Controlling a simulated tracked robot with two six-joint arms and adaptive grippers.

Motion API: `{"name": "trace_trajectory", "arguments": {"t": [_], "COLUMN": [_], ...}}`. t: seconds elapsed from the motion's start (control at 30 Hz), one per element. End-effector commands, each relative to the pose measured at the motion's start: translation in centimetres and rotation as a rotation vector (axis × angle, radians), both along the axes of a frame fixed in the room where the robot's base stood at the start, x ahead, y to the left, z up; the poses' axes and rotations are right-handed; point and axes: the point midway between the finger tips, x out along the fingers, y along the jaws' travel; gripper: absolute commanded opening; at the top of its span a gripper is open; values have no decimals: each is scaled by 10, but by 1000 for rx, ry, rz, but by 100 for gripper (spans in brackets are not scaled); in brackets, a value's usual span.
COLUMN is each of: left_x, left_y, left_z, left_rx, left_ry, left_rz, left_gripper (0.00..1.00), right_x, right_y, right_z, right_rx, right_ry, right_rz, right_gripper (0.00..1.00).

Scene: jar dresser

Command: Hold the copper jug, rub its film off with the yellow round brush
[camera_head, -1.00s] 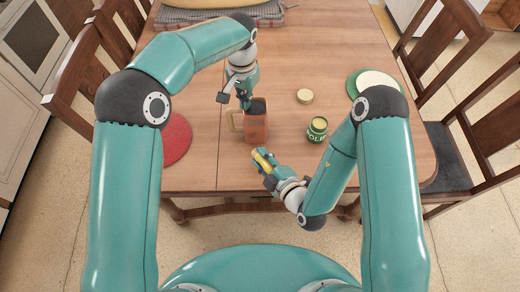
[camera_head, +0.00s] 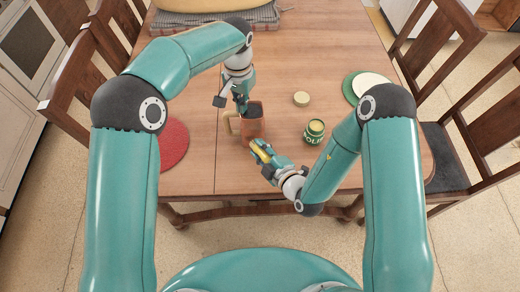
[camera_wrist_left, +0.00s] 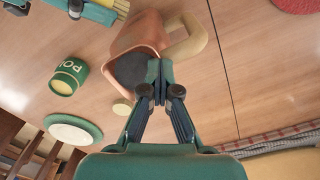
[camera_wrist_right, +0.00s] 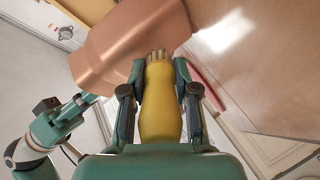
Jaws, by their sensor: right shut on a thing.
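The copper jug (camera_head: 251,128) is near the table's front, its dark mouth up and its pale handle (camera_head: 229,121) at left. My left gripper (camera_head: 242,109) is above it, fingertips closed together at the rim on the handle side, as the left wrist view (camera_wrist_left: 156,88) shows. The jug (camera_wrist_left: 137,40) looks copper-brown there. My right gripper (camera_head: 264,153) is shut on the yellow round brush (camera_wrist_right: 160,105), in front of the jug. Its tan bristles (camera_wrist_right: 157,55) point at the jug's wall (camera_wrist_right: 130,40). I cannot tell whether they touch. No clear film edge shows.
A green open tin (camera_head: 315,132) stands right of the jug, and a pale round lid (camera_head: 301,98) lies behind it. A red round mat (camera_head: 173,145) is at left. A green mat with a white disc (camera_head: 372,84) is at right. The middle of the table behind is clear.

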Motion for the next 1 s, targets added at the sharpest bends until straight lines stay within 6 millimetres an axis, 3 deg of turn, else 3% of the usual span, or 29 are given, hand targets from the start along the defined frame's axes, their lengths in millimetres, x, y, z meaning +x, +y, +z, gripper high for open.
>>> {"name": "trace_trajectory", "arguments": {"t": [1.0], "left_x": [-2], "left_y": [0], "left_z": [-6], "left_rx": [4], "left_ry": [11], "left_rz": [-1], "left_gripper": [0], "right_x": [8], "right_y": [2], "right_z": [-5], "right_rx": [1], "right_ry": [-1], "right_rz": [0], "right_gripper": [0]}}
